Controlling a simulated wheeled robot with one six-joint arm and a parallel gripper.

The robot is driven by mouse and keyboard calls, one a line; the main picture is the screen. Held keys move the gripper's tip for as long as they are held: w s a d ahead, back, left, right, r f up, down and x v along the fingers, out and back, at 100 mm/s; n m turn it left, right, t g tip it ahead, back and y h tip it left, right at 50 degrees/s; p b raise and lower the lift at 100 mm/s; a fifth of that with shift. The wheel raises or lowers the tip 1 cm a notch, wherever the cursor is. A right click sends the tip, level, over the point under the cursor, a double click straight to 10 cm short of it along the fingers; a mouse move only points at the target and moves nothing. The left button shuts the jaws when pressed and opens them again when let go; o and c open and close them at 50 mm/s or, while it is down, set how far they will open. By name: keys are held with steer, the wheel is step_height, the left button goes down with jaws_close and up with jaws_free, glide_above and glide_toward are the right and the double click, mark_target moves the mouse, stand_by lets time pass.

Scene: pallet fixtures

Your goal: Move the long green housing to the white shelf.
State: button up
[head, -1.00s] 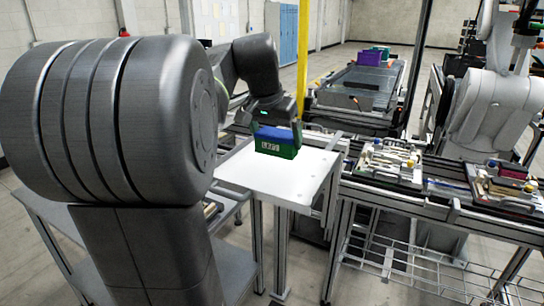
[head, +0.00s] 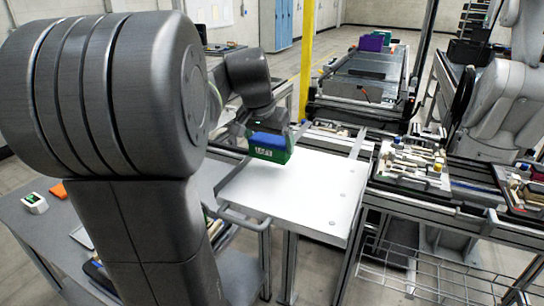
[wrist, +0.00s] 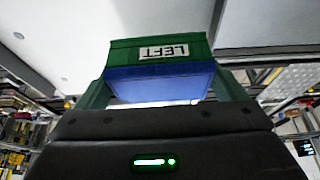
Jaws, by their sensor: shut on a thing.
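The long green housing (head: 270,154) has a blue part on top and a white label reading "LEFT". My gripper (head: 268,124) is shut on it from above. In the head view the housing is over the left far part of the white shelf (head: 300,194); whether it touches the surface I cannot tell. In the wrist view the green housing (wrist: 158,48) fills the upper middle, its label upside down, with the blue part (wrist: 160,84) nearer my gripper.
The white shelf is otherwise bare, with a grey handle bar (head: 243,218) along its left edge. To the right stands a rail with fixture pallets (head: 412,160). A conveyor (head: 362,75) with a purple bin is behind. A grey table (head: 60,235) is at lower left.

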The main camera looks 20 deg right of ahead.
mark_target(269, 155)
steer(key=shift+f, duration=2.05)
steer(key=shift+f, duration=0.1)
steer(key=o, duration=0.8)
steer(key=shift+c, duration=0.2)
steer(key=shift+r, duration=0.25)
steer(key=v, duration=1.1)
steer(key=shift+a+r, duration=0.15)
steer(key=shift+r, duration=0.2)
